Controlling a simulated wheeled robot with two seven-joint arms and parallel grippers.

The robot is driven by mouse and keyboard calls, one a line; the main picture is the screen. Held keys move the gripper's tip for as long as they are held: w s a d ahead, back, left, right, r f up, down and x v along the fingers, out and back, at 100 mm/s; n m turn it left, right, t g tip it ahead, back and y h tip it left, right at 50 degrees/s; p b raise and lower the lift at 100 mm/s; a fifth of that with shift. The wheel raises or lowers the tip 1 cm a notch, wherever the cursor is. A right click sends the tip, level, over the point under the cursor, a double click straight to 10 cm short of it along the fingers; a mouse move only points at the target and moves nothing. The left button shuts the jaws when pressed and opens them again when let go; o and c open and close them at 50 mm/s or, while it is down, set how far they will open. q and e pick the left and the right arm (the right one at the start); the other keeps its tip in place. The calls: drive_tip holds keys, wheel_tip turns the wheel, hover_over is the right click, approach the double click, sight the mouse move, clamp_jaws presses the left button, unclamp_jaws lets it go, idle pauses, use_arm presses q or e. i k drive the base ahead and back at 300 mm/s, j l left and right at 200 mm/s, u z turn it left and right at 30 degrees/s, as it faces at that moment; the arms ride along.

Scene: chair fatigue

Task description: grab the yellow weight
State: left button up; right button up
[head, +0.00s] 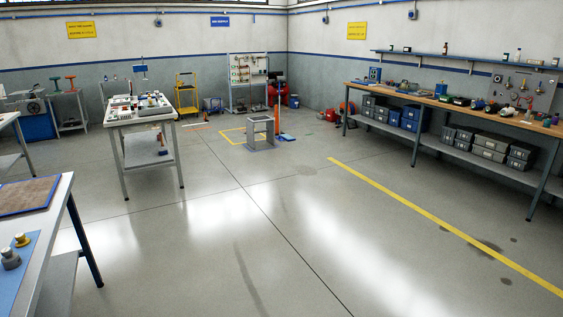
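A small yellow weight (22,240) with a knob on top stands upright on a blue mat (28,262) at the near left edge. The mat lies on a light table (58,215). A grey weight (10,258) stands just in front of the yellow one, close to it. Neither of my grippers shows in the head view.
A brown board with a blue edge (28,196) lies behind the mat. The table's dark leg (85,240) stands at its right. The floor (250,230) is open ahead. A cluttered table (141,115) stands farther back, and a long workbench (440,100) runs along the right.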

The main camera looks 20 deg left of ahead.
sight(22, 241)
drive_tip(key=i+j+u, duration=0.2)
drive_tip(key=i+u, duration=1.15)
drive_tip(key=i+l+u, duration=0.25)
drive_tip(key=i+u, duration=0.25)
drive_tip(key=i, duration=0.15)
drive_tip(key=i+l+u, duration=0.45)
drive_tip(key=i+l, duration=0.1)
drive_tip(key=i, duration=0.05)
